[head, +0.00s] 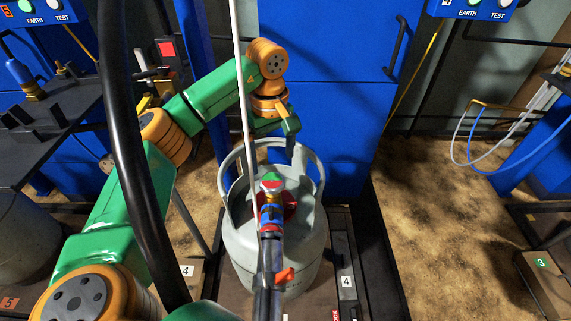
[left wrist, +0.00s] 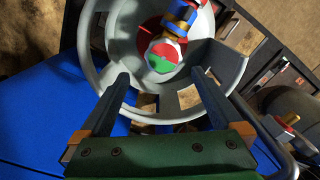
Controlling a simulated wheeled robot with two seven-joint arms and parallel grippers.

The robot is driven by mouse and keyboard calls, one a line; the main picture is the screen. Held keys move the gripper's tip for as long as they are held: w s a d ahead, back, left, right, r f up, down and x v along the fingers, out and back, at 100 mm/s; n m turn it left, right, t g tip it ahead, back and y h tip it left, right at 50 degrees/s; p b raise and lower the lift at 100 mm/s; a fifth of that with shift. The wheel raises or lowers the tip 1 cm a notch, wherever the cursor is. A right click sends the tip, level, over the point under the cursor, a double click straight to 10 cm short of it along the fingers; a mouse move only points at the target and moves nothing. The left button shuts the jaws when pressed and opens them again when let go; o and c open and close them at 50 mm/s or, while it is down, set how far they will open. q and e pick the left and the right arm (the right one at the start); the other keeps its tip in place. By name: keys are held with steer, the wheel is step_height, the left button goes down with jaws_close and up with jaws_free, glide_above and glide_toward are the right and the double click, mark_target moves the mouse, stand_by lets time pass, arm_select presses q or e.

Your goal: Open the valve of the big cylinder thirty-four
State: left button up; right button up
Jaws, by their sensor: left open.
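The big grey gas cylinder (head: 240,243) stands upright in the head view, with a grey collar around its top. Its valve (head: 271,186), with a red and green cap, sits inside the collar. A blue and brass connector on a dark hose is attached at the valve's near side. My left gripper (head: 291,148) is above the far right part of the collar, beyond the valve. In the left wrist view my left gripper (left wrist: 163,80) is open, its fingers spread apart, and the valve cap (left wrist: 163,56) shows between and beyond the fingertips. Nothing is between the fingers. My right gripper is not in view.
A blue cabinet (head: 325,60) stands behind the cylinder. A thin pale cable and a thick black hose (head: 135,160) cross the head view. A plate marked 4 (head: 346,282) is right of the cylinder. A dark table (head: 45,130) is at left. Brown floor (head: 435,210) is open at right.

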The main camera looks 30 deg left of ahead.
mark_target(272, 180)
arm_select(q)
steer(key=f, duration=0.2)
steer(key=s+f+b, duration=0.1)
steer(key=f, duration=0.2)
steer(key=shift+f+b, duration=0.1)
steer(key=shift+b, duration=0.2)
steer(key=shift+w+f, duration=0.1)
steer(key=shift+f, duration=0.45)
steer(key=shift+r, duration=0.1)
steer(key=c, duration=1.2)
steer(key=shift+c, duration=0.2)
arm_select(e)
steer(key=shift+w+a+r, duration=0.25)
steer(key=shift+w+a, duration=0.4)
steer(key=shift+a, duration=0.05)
